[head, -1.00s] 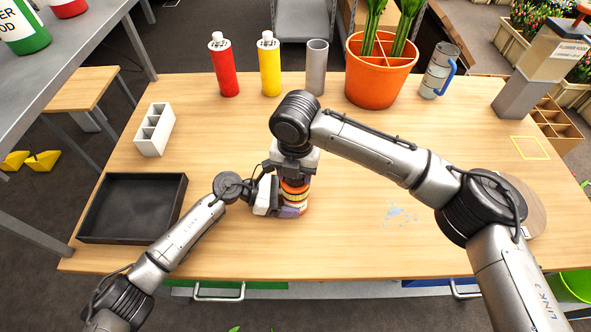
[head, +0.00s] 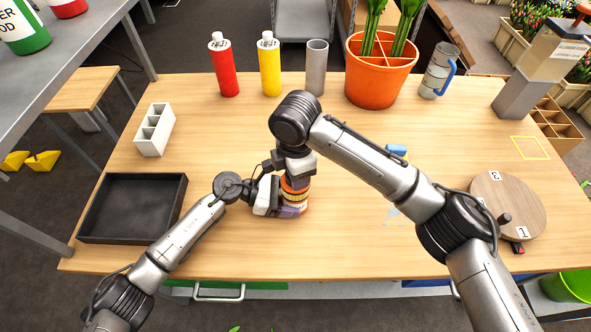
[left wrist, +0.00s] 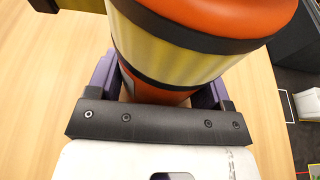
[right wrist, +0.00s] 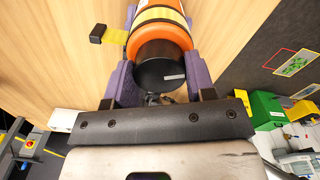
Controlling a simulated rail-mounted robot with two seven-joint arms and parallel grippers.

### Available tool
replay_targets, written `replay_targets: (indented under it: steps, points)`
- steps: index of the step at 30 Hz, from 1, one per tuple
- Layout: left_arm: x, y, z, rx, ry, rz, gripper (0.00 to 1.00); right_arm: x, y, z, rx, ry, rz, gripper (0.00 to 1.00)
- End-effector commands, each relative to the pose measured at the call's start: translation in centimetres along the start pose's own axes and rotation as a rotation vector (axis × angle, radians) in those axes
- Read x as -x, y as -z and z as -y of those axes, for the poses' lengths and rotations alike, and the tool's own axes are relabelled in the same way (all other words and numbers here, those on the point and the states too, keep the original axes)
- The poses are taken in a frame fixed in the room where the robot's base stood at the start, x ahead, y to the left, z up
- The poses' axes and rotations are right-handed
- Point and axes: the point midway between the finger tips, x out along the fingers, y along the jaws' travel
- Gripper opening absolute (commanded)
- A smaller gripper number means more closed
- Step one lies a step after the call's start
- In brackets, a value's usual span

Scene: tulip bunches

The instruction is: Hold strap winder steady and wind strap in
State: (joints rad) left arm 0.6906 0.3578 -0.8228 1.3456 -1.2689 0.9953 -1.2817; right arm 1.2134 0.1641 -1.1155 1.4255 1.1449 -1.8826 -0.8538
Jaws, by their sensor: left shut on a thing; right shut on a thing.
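The strap winder (head: 297,193) stands upright on the wooden table, an orange cylinder with a yellow strap band and black rings. In the left wrist view the purple fingers of my left gripper (left wrist: 152,88) are shut around its lower body (left wrist: 165,52). My right gripper (right wrist: 158,85) comes from above and is shut on the black top part (right wrist: 162,68) of the winder. A short length of yellow strap (right wrist: 117,36) with a black end piece (right wrist: 97,33) sticks out from its side in the right wrist view. My right wrist hides much of the winder in the head view.
A black tray (head: 178,210) lies left, with a white divided holder (head: 148,143) behind it. Red (head: 224,75) and yellow bottles (head: 269,75), a grey tube (head: 316,75) and an orange pot (head: 378,88) line the back. A round board (head: 512,195) lies right.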

Motion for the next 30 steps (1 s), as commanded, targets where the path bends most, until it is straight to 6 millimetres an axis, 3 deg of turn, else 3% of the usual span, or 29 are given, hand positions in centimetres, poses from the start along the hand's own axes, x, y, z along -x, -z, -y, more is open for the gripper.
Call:
replay_targets:
  steps: [30]
  points:
    - [0.15, 0.17, -0.06, 0.003, -0.003, -0.002, 0.55, -0.05, -0.22, 0.01, -0.969, 0.0, 0.005, 0.26]
